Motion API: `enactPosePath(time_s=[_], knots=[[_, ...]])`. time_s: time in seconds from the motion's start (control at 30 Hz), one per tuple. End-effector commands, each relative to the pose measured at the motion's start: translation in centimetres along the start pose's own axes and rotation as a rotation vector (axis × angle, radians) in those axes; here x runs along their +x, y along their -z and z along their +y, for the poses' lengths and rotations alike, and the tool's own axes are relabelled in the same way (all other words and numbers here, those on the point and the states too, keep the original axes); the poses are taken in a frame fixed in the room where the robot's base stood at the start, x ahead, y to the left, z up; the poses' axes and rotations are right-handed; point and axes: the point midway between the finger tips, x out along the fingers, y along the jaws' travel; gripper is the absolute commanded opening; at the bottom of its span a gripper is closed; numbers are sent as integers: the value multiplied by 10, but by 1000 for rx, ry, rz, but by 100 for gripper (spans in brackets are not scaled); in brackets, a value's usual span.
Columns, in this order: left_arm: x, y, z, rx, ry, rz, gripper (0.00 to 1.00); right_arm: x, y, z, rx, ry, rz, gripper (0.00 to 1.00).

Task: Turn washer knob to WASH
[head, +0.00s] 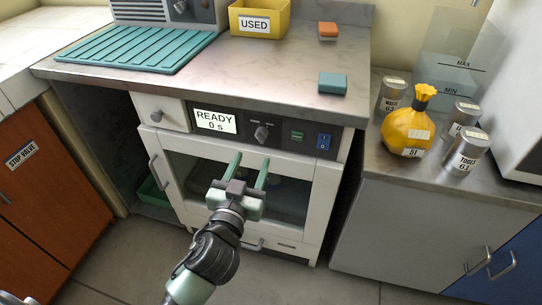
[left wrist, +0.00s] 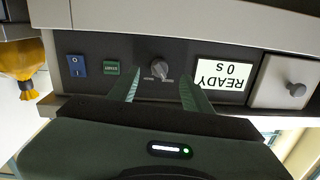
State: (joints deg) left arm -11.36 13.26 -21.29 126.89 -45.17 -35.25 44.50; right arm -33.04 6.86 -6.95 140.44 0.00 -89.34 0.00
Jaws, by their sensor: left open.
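The washer (head: 322,190) is a white unit under the counter with a dark control panel. Its small grey knob (head: 262,133) sits between the display (head: 215,121), which reads "READY 0 s", and a green button (head: 297,136). My left gripper (head: 251,157) is open, its two green fingers pointing at the panel just below the knob in the head view. In the left wrist view, which is upside down, the knob (left wrist: 159,69) appears between the fingertips (left wrist: 158,79), with nothing visibly gripped. Labels around the knob are too small to read. My right gripper is not in view.
A blue rocker switch (head: 323,142) is right of the green button. A drawer with a round knob (head: 157,115) is left of the display. The counter edge overhangs the panel; a teal block (head: 333,83) lies on top. A yellow bag (head: 407,128) and metal canisters stand at right.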

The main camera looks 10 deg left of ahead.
Motion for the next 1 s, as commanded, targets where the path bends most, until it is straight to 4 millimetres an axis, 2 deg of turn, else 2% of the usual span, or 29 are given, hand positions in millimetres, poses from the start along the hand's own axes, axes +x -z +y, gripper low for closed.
enactPosePath(time_s=[0.17,0.4,0.6,0.97,1.0], knots=[[6,12,-2,-12,5,29,49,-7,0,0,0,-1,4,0],[44,13,-1,-9,4,29,49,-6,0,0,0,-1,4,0],[68,13,-2,-9,4,26,49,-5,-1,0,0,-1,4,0],[75,12,-1,-11,4,24,49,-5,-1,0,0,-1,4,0],[75,12,-1,-11,4,24,44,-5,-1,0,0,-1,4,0]])
